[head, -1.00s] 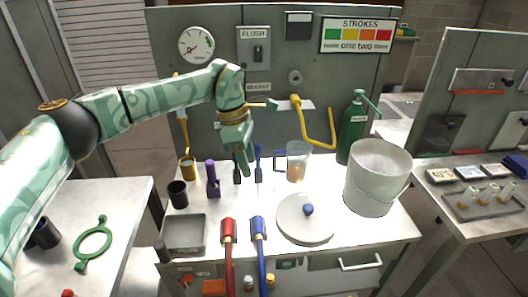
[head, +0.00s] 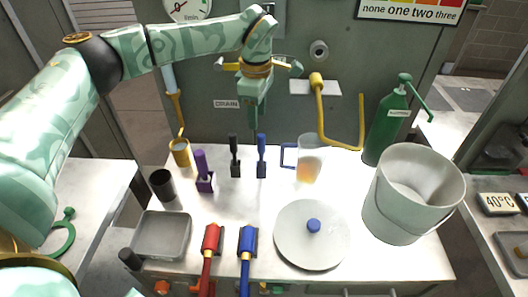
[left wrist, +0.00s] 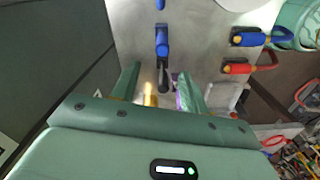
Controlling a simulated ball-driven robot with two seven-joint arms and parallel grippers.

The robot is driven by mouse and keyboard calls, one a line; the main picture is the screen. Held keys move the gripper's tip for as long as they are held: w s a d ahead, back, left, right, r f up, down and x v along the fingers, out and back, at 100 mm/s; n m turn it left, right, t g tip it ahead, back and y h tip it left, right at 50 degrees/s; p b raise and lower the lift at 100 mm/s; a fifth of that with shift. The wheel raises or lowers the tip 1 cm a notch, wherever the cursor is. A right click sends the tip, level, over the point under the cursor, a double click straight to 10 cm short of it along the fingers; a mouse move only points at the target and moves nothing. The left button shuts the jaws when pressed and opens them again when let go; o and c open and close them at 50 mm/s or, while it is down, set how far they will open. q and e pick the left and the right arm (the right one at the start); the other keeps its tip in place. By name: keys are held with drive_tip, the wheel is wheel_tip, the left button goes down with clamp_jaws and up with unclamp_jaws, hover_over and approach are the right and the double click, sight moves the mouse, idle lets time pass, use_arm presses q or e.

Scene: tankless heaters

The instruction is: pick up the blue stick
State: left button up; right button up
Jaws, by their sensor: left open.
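In the left wrist view the blue stick (left wrist: 162,42) lies ahead of the open, empty jaws (left wrist: 158,85). The black stick (left wrist: 163,72) and purple stick (left wrist: 183,90) show nearer the fingers. Contact cannot be told. My right gripper is not in view.
A clear cup (head: 310,158) with a blue handle stands right of the blue stick. A yellow bent pipe (head: 320,110), green bottle (head: 385,130), white bucket (head: 400,225) and round lid (head: 305,250) are further right. A grey tray (head: 163,252) and red and blue valve handles are in front.

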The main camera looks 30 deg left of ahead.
sight(261, 135)
use_arm(q)
wheel_tip(261, 135, down, 4)
drive_tip(key=shift+w+f+b, duration=0.1)
drive_tip(key=shift+w+b, duration=0.05)
drive_tip(key=shift+b, duration=0.3)
drive_tip(key=shift+f, duration=0.4)
drive_tip(key=f+b, duration=0.1)
drive_tip(key=f, duration=0.1)
drive_tip(key=d+f+b, duration=0.1)
drive_tip(key=f, duration=0.1)
drive_tip(key=shift+f, duration=0.35)
drive_tip(key=shift+f+b, duration=0.35)
drive_tip(key=shift+r, duration=0.2)
clamp_jaws()
